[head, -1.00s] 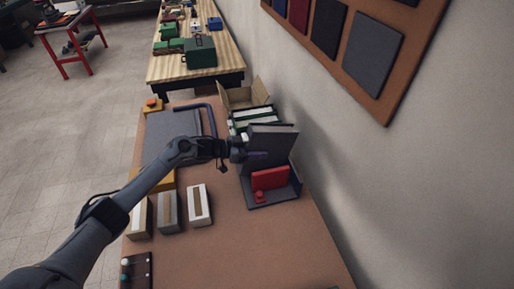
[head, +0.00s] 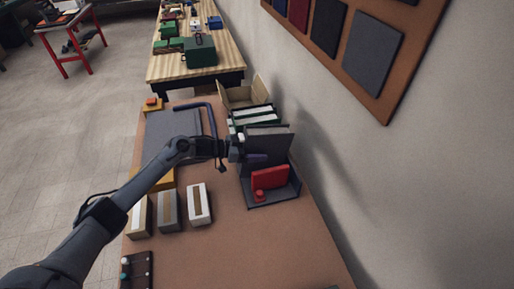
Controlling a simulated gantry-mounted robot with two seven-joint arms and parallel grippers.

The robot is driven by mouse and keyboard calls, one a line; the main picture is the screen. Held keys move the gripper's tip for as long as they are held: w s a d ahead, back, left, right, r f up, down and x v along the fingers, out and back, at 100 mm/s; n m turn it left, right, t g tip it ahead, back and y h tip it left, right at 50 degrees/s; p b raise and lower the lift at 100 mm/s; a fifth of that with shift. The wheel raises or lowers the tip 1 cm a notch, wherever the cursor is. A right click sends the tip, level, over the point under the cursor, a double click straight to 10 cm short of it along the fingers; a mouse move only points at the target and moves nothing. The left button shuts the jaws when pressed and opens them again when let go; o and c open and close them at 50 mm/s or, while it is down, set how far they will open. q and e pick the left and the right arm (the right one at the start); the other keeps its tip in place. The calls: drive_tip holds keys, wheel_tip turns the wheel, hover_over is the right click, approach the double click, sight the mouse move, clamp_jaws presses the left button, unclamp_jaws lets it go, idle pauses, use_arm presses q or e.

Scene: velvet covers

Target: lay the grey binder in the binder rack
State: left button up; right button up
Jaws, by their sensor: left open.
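A dark grey upright panel, which looks like the grey binder (head: 272,143), stands at the back of a dark grey open holder (head: 284,193) on the brown table. I cannot tell whether this holder is the binder rack. My left gripper (head: 246,154) is open at the left edge of the panel, and its fingers partly hide that edge. I cannot tell whether they touch it. A red block (head: 270,177) stands tilted in the front of the holder, with a small red knob at its lower left. My right gripper is not in view.
Green-and-white binders (head: 252,115) stand behind the panel, near an open cardboard box (head: 246,95). Several pale and grey boxes (head: 199,204) stand in a row at the front left. A flat grey sheet (head: 165,136) lies further left. The table's near right is clear.

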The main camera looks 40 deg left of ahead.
use_arm(q)
drive_tip(key=p+v, duration=0.1)
drive_tip(key=v, duration=0.9)
drive_tip(key=shift+r, duration=0.2)
drive_tip(key=shift+s+a, duration=0.15)
drive_tip(key=shift+a, duration=0.05)
